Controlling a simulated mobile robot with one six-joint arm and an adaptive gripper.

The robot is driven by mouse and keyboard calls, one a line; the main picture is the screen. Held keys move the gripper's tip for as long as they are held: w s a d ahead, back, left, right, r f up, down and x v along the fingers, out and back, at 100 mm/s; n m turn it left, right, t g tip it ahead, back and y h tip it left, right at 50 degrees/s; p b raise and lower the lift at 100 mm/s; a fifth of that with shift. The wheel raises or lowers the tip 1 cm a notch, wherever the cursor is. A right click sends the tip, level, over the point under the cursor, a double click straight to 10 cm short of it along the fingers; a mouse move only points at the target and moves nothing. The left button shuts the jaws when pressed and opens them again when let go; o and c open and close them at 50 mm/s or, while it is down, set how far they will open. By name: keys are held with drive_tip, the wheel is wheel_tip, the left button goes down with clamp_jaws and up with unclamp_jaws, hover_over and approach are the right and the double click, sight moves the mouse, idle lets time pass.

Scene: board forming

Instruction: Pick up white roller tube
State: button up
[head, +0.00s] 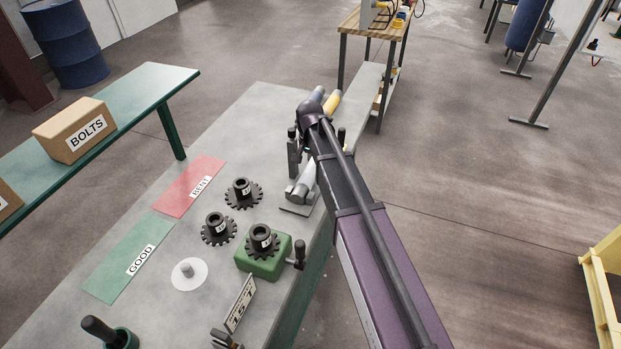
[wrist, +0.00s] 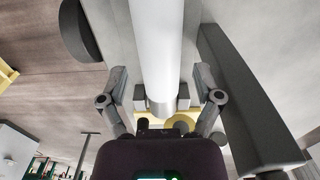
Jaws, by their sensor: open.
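The white roller tube (wrist: 158,45) runs from the top of the wrist view down to a metallic end (wrist: 161,103). My gripper (wrist: 161,98) is open, with one finger on each side of the tube near that end. I cannot tell whether the pads touch it. In the head view, my arm hides most of the gripper and the tube. A pale cylinder (head: 305,178) shows just left of my arm by a grey stand; I cannot tell whether it is the same tube.
The grey bench (head: 255,110) holds several dark gears, one on a green block (head: 262,262). A red BENT mat (head: 189,187) and green GOOD mat (head: 128,262) lie left. A yellow cylinder (head: 332,102) lies beyond my wrist. A green table (head: 130,105) holds a BOLTS box (head: 74,130).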

sight(310, 169)
drive_tip(key=shift+f, duration=0.2)
idle(0.3)
drive_tip(key=shift+w+d+f+b, duration=0.1)
drive_tip(key=shift+w+f+b, duration=0.05)
drive_tip(key=shift+f+b, duration=1.2)
drive_tip(key=shift+w+f+b, duration=0.1)
drive_tip(key=shift+f+b, duration=1.1)
drive_tip(key=shift+b, duration=0.1)
drive_tip(key=shift+c, duration=0.2)
drive_tip(key=c, duration=1.1)
